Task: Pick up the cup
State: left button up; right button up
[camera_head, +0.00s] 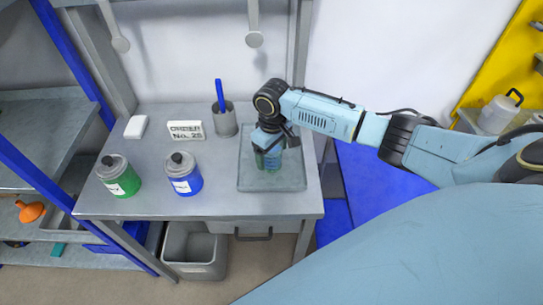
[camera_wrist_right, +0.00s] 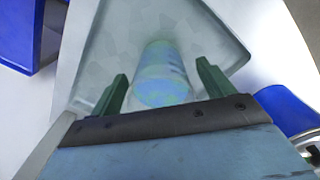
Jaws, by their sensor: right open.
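A translucent cup (camera_wrist_right: 163,73) with blue and green tints stands on the grey tray (camera_head: 250,185). In the head view the cup (camera_head: 271,161) is partly covered by my right gripper (camera_head: 268,147), which is right above it. In the right wrist view my right gripper (camera_wrist_right: 162,80) is open, with one green finger on each side of the cup and gaps between. Whether the fingers reach down around the cup wall is hard to tell. My left gripper is not in view.
A green can (camera_head: 118,178) and a blue can (camera_head: 183,175) stand left of the tray on the table (camera_head: 215,207). A grey holder (camera_head: 225,122) with a blue stick, an order sign (camera_head: 186,131) and a white block (camera_head: 136,127) are behind. A grey bin (camera_head: 194,255) stands below.

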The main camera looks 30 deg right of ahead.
jog(key=c, duration=1.2)
jog(key=shift+r, duration=0.25)
